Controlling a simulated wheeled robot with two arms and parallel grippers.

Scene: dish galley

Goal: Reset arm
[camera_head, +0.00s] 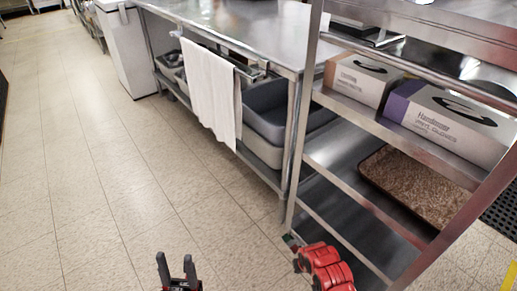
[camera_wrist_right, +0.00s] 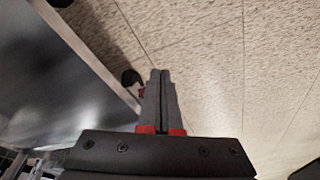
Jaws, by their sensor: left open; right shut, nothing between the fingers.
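My left gripper (camera_head: 175,258) shows at the bottom of the head view, its two dark fingers pointing up and apart, with only floor behind them. It is open and empty. My right arm shows in red at the bottom right of the head view, close to the shelf unit's near post. In the right wrist view my right gripper (camera_wrist_right: 160,73) has its grey fingers together with nothing between them. Its tips lie over the tiled floor, beside a metal shelf edge at the left. How far the tips are from that edge I cannot tell.
A steel shelf unit (camera_head: 345,183) stands at the right, holding glove boxes (camera_head: 448,121) and a brown tray (camera_head: 420,187). A steel table (camera_head: 236,30) with a hanging white towel (camera_head: 211,92) and grey tubs (camera_head: 266,112) stands behind. The tiled floor (camera_head: 90,170) at the left is clear.

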